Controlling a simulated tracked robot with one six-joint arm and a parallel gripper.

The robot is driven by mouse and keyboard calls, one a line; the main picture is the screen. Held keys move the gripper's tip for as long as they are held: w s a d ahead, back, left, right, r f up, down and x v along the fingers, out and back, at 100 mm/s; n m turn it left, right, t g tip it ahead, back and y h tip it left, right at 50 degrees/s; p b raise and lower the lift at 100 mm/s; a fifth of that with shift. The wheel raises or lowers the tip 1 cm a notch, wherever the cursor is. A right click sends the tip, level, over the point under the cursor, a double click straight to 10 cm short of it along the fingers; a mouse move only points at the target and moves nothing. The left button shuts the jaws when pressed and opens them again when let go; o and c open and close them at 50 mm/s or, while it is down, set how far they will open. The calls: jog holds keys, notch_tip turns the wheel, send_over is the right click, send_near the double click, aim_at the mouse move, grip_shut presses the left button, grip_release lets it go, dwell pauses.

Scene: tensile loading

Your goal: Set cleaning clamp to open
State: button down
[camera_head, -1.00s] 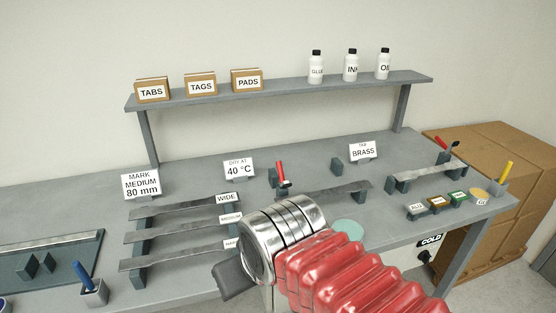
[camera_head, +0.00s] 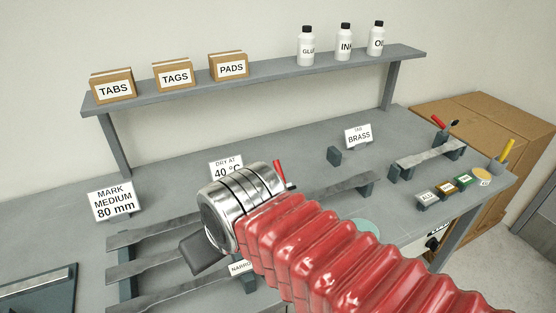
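A red lever (camera_head: 280,171), which looks like a clamp handle, stands tilted behind my arm near the middle of the bench. My arm's metal wrist hides its base, so I cannot tell the clamp's position. A metal strip (camera_head: 350,184) runs right from near it onto a dark support. No label in view names the cleaning clamp. My gripper (camera_head: 203,252) shows only as a dark grey part beyond the metal wrist, above the strip rack at left. Its fingertips are not clear, and I see nothing held in it.
Several metal strips (camera_head: 150,234) lie on a rack at left. Another strip (camera_head: 428,157) lies on supports at right, with a second red handle (camera_head: 438,121) behind it. Small labelled boxes (camera_head: 446,188) sit near the right edge. A shelf (camera_head: 270,78) spans the back.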

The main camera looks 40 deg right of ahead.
aim_at(280, 168)
jog(key=shift+w, duration=0.25)
jog(key=shift+a, duration=0.2)
dwell(0.5)
jog(key=w+d+m+y, duration=0.1)
jog(key=w+d+m, duration=0.3)
jog(key=d+m, duration=0.3)
jog(key=w+d+m+y, duration=0.1)
jog(key=w+d+m, duration=0.3)
jog(key=d+m, duration=0.3)
jog(key=s+d+r+m+t+h, duration=0.1)
jog(key=d+r+m, duration=0.1)
jog(key=d, duration=0.7)
jog(key=s+d+r+m+t, duration=0.1)
jog(key=d+m, duration=0.3)
jog(key=d, duration=0.5)
jog(key=shift+r+t+h, duration=0.4)
jog(key=shift+t, duration=0.2)
jog(key=x, duration=1.4)
jog(key=shift+w, duration=0.1)
